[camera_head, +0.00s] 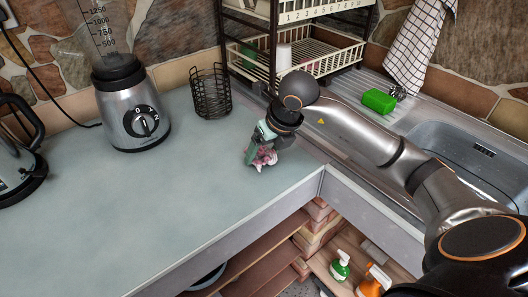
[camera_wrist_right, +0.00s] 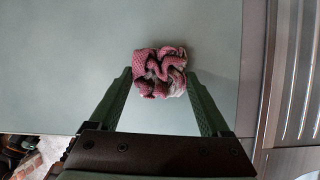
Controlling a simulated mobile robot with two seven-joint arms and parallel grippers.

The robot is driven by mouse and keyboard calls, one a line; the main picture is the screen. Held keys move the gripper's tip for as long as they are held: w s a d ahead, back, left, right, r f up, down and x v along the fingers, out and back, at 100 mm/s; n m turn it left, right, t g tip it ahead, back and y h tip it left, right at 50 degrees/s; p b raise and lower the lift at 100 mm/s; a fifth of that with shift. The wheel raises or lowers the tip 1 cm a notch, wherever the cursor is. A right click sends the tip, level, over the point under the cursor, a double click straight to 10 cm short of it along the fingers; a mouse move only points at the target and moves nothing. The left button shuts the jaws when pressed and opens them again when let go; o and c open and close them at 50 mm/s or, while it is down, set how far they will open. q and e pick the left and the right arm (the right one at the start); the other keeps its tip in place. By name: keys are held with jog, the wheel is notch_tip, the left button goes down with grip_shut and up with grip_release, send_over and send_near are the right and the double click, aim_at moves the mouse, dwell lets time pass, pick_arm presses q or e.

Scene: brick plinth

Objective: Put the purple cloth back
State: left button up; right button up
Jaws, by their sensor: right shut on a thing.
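The purple cloth, crumpled and pinkish-purple with pale patches, shows in the head view (camera_head: 265,158) near the right part of the counter. My right gripper (camera_head: 259,147) reaches down from above and is shut on it. In the right wrist view the bunched cloth (camera_wrist_right: 160,70) sits between the fingertips of my right gripper (camera_wrist_right: 160,78), touching or close to both. I cannot tell whether the cloth touches the counter (camera_head: 150,210) or hangs just above it. My left gripper is not in view.
A black wire basket (camera_head: 210,92), a blender (camera_head: 131,110) and a kettle (camera_head: 18,155) stand along the back and left. A dish rack (camera_head: 315,55), a green sponge (camera_head: 379,100) and a sink (camera_head: 470,150) are at the right. The counter's middle is clear.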

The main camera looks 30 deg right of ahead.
jog(key=shift+f, duration=0.25)
jog(key=shift+f, duration=0.2)
jog(key=o, duration=1)
jog(key=shift+r, duration=0.15)
jog(key=shift+r, duration=0.25)
jog(key=v, duration=1.1)
jog(key=shift+s+r+p, duration=0.2)
jog(key=shift+r+p, duration=0.1)
jog(key=shift+p, duration=0.1)
